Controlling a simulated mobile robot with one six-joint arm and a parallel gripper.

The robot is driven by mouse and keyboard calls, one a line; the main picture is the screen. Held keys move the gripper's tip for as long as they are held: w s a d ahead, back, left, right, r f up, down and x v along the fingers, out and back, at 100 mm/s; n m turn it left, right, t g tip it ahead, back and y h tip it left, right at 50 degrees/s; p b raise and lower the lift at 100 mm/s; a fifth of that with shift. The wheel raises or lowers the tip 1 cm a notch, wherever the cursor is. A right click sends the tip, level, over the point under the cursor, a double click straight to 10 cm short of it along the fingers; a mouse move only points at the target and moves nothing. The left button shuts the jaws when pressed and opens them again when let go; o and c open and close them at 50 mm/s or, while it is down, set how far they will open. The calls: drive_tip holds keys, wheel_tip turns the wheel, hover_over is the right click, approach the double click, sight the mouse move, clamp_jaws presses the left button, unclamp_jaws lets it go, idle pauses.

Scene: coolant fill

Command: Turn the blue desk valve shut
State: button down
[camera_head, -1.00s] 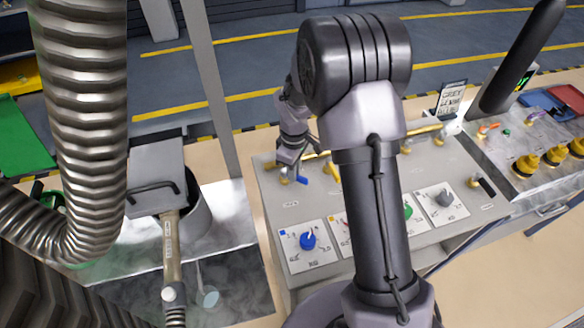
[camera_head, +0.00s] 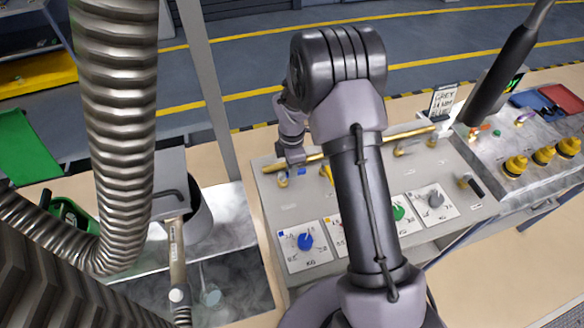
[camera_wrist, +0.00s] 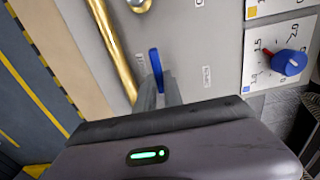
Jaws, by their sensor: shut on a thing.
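The blue desk valve's handle (camera_wrist: 155,68) is a thin blue lever standing beside a brass pipe (camera_wrist: 118,50) on the grey desk panel. It runs roughly along the pipe in the wrist view. My gripper (camera_wrist: 161,88) is shut on the handle, with its dark fingers reaching it from below in that view. The fingers hide the handle's lower part. In the head view my gripper (camera_head: 294,163) is down at the left end of the desk's brass pipe (camera_head: 405,132). The handle itself is hard to make out there.
A blue dial knob (camera_head: 305,241) on a white plate sits at the desk's front left, with green (camera_head: 399,212) and grey (camera_head: 436,199) knobs further right. A yellow lever (camera_head: 327,173) is close right of my gripper. A ribbed hose (camera_head: 118,110) hangs at left.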

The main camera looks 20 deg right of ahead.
drive_tip(key=shift+w, duration=0.1)
idle(0.3)
drive_tip(key=c, duration=1.5)
unclamp_jaws()
drive_tip(key=shift+o, duration=0.2)
wheel_tip(320, 180, up, 18)
drive_tip(key=p, duration=0.3)
drive_tip(key=shift+f, duration=0.25)
